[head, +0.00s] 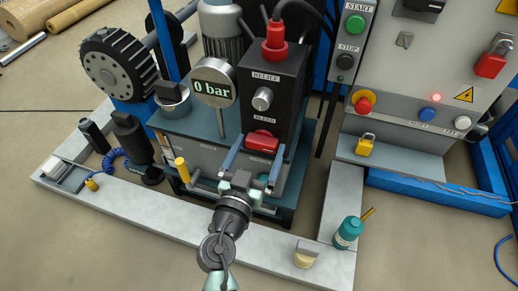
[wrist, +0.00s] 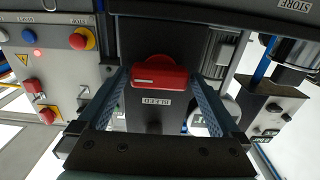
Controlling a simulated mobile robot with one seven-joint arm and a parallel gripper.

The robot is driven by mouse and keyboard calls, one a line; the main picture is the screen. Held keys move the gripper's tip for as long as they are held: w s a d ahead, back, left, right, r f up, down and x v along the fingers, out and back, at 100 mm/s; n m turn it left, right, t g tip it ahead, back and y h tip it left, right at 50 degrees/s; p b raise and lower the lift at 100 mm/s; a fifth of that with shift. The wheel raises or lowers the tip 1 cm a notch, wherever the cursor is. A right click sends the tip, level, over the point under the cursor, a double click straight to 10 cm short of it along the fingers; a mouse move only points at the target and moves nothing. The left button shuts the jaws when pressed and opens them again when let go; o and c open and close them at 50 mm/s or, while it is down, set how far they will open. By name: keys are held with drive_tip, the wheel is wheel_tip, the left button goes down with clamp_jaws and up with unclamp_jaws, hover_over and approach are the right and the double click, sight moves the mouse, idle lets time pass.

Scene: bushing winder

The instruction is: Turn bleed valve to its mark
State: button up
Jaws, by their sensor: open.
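The bleed valve's red handle (head: 262,142) sits on the front of the black valve block (head: 285,90), under the "BLEED" label. In the wrist view the red handle (wrist: 158,76) lies crosswise, with a short white line on its face and the upside-down label below it. My gripper (head: 258,146) is open, its blue fingers on either side of the handle. In the wrist view the gripper (wrist: 160,82) shows small gaps beside the handle; contact is not clear. I cannot make out the valve's target mark.
The relief knob (head: 262,99) is just above the bleed valve. The gauge (head: 213,84) reads 0 bar. A control cabinet (head: 425,75) with buttons and a lit red lamp stands right. A teal bottle (head: 347,232) and a yellow-topped cylinder (head: 182,169) stand nearby.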

drive_tip(key=shift+w, duration=0.2)
drive_tip(key=shift+c, duration=0.3)
drive_tip(key=c, duration=1)
